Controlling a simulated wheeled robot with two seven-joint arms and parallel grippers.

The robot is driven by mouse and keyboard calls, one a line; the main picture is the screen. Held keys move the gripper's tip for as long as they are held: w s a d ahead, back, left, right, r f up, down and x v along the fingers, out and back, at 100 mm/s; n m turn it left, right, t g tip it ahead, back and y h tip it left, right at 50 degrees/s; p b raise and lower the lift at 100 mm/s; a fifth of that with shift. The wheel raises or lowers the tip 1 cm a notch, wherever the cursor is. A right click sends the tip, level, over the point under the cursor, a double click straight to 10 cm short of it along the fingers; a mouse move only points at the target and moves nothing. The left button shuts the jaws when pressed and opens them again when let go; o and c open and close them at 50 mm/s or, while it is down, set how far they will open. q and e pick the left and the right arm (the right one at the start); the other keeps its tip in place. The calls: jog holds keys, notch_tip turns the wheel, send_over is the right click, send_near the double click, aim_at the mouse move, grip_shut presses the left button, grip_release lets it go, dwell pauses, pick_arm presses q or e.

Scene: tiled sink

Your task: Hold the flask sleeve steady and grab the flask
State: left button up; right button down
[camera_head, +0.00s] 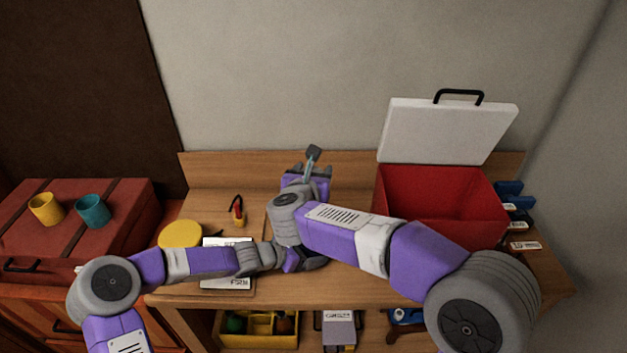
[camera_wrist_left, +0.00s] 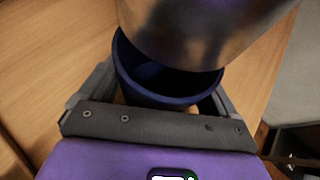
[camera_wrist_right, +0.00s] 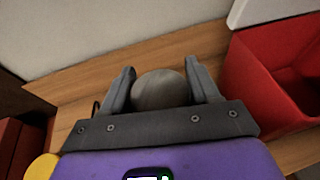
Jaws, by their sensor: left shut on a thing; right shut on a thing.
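A dark blue flask sleeve (camera_wrist_left: 160,90) stands between the fingers of my left gripper (camera_wrist_left: 160,95), which is shut on it. The metallic flask (camera_wrist_left: 205,30) is over the sleeve's mouth, its rounded lower end showing at the opening. Part of the sleeve's dark inside is visible below it. In the right wrist view the flask's grey round end (camera_wrist_right: 160,90) is between the fingers of my right gripper (camera_wrist_right: 160,85), shut on it.
An open red box (camera_head: 440,195) with a white lid stands at the right. A yellow round thing (camera_head: 180,234), a white card (camera_head: 228,278) and a small holder with red-handled tool (camera_head: 238,212) lie left.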

pick_arm(q)
jog(key=o, duration=0.5)
jog(key=v, duration=1.1)
jog(key=shift+s+a+r, duration=0.2)
jog(key=shift+s+a, duration=0.1)
jog(key=shift+a, duration=0.05)
